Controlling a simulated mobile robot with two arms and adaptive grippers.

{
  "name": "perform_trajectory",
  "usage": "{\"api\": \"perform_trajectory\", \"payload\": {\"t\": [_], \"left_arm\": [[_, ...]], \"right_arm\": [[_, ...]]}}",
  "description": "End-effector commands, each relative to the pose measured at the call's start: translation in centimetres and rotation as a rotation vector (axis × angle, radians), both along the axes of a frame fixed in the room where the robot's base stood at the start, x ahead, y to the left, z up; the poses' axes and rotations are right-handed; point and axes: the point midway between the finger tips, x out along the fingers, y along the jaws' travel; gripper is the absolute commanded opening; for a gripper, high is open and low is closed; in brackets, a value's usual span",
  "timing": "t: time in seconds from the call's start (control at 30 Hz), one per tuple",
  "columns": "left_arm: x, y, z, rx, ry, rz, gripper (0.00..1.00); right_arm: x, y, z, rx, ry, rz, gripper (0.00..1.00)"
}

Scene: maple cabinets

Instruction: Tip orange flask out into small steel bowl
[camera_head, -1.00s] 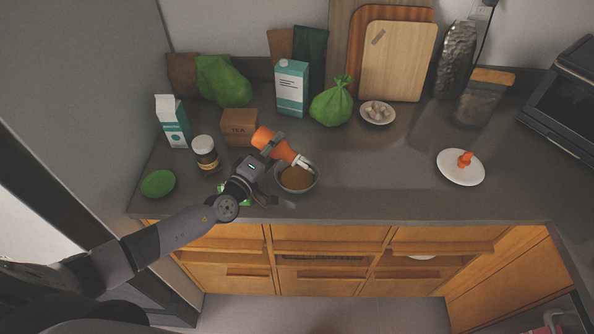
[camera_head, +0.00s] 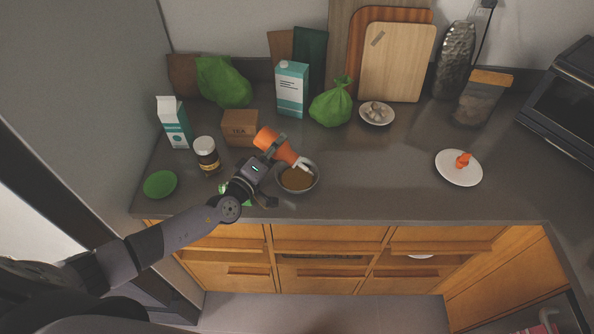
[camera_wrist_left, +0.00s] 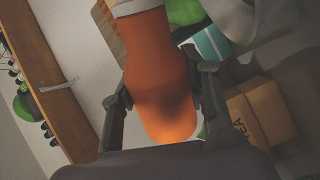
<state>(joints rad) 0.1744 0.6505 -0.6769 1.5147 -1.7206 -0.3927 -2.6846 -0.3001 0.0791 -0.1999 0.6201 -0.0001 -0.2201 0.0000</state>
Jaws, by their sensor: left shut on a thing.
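The orange flask (camera_head: 270,142) is tilted, with its pale neck and mouth pointing down to the right over the small steel bowl (camera_head: 315,184). The bowl stands on the counter near its front edge and holds brown contents (camera_head: 296,178). My left gripper (camera_head: 272,150) is shut around the flask's body. In the left wrist view the flask (camera_wrist_left: 155,75) fills the middle, between the two fingers of my left gripper (camera_wrist_left: 160,100). No stream from the mouth can be made out. My right gripper is not in view.
A tea box (camera_head: 240,127), a brown jar (camera_head: 207,158) and a carton (camera_head: 174,125) stand behind and left of the bowl. A green bag (camera_head: 331,105) is behind it. A white plate with an orange piece (camera_head: 458,174) lies to the right. The counter between is clear.

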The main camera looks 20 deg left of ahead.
Motion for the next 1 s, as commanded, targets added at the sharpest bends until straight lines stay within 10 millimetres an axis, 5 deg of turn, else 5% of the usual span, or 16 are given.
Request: {"api": "perform_trajectory", "payload": {"t": [1.0], "left_arm": [[-0.1, -0.4, 0.7, 0.108, -0.027, 0.001, 0.07]], "right_arm": [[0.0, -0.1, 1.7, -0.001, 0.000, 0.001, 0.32]]}}
